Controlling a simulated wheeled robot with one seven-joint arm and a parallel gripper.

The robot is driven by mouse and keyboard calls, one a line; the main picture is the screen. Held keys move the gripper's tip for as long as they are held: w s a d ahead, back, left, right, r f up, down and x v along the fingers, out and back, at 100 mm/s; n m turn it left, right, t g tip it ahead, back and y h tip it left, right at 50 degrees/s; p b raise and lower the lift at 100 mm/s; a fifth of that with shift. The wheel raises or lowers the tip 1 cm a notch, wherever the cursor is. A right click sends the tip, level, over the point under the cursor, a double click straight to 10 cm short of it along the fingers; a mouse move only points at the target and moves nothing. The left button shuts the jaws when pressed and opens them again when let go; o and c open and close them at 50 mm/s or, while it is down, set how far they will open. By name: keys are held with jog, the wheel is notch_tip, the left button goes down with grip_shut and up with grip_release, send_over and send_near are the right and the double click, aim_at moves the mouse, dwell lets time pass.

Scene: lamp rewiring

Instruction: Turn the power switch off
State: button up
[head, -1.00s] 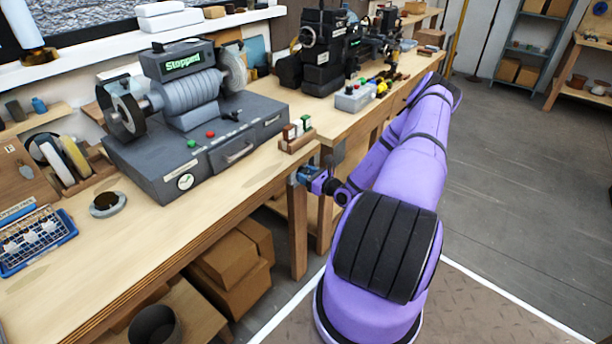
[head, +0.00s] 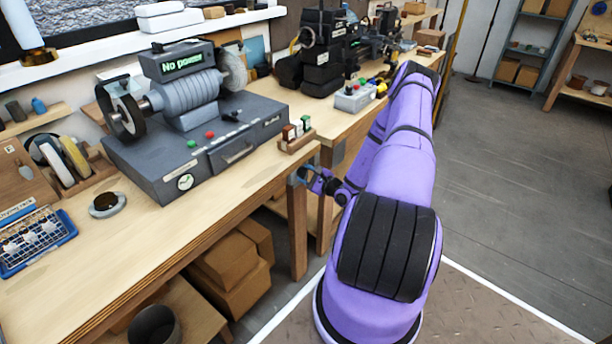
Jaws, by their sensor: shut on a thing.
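My gripper (head: 303,177) is at the front edge of the workbench, by the top of a wooden leg. It is shut on what looks like the power switch, a small blue-grey piece at the bench edge. The switch is small and mostly hidden by my fingers, so its lever position cannot be seen. The grey bench grinder (head: 195,130) stands on the bench behind, and its display (head: 188,62) reads "No power".
A small wooden rack (head: 296,140) with red and green pieces stands on the bench just above my gripper. A blue wire basket (head: 38,247) and a round dish (head: 107,205) lie at the left. Cardboard boxes (head: 232,262) are under the bench. The floor at the right is clear.

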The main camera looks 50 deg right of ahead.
jog(key=shift+r+n, duration=0.1)
jog(key=shift+n, duration=5)
jog(key=o, duration=0.9)
jog(key=shift+s+d, duration=0.1)
jog(key=s, duration=1)
jog(key=shift+s+d, duration=0.3)
jog(key=shift+d, duration=0.1)
